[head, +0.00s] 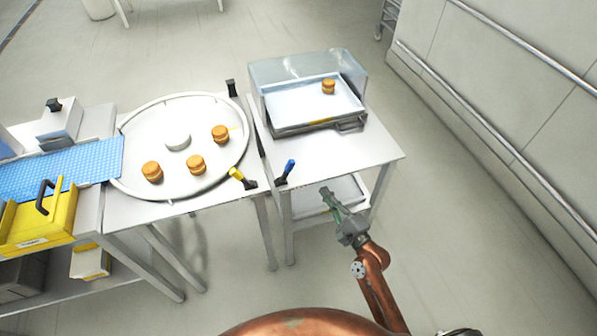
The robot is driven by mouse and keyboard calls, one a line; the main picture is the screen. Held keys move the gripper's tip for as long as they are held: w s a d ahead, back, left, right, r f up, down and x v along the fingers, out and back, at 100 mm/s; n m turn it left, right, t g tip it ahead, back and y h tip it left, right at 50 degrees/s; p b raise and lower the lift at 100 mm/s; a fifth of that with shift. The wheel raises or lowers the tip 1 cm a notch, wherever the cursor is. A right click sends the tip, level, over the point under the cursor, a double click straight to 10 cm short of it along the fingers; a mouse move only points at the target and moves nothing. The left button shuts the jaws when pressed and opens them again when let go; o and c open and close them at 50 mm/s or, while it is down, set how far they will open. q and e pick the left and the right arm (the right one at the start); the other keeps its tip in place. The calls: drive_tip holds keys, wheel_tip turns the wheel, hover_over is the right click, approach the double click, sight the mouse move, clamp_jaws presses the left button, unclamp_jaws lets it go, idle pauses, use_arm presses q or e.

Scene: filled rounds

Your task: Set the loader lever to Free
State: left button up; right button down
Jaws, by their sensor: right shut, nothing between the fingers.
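Two levers stand near the front edges of the tables, and I cannot read any label that tells which is the loader lever. The blue-handled lever (288,168) is on the right table's front left corner, its handle tilted up and slightly right from a dark base. The yellow-handled lever (236,173) is on the round table's front right corner, its handle leaning up and left. My right gripper (325,192) is shut and empty, in front of the right table's edge, to the right of the blue lever and apart from it. My left gripper is out of view.
A round turntable (142,122) carries several filled rounds and a white disc. A tray (297,104) under a clear cover (290,68) holds one round on the right table (375,155). A yellow box (40,222) and blue mat (75,168) are at left. Floor at right is clear.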

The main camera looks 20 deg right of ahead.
sight(287, 172)
drive_tip(key=x, duration=0.3)
drive_tip(key=a+x, duration=0.1)
drive_tip(key=x, duration=0.3)
drive_tip(key=a+r+x, duration=0.1)
drive_tip(key=x, duration=0.2)
drive_tip(key=shift+a, duration=0.2)
drive_tip(key=shift+a+r, duration=0.2)
drive_tip(key=shift+a, duration=0.35)
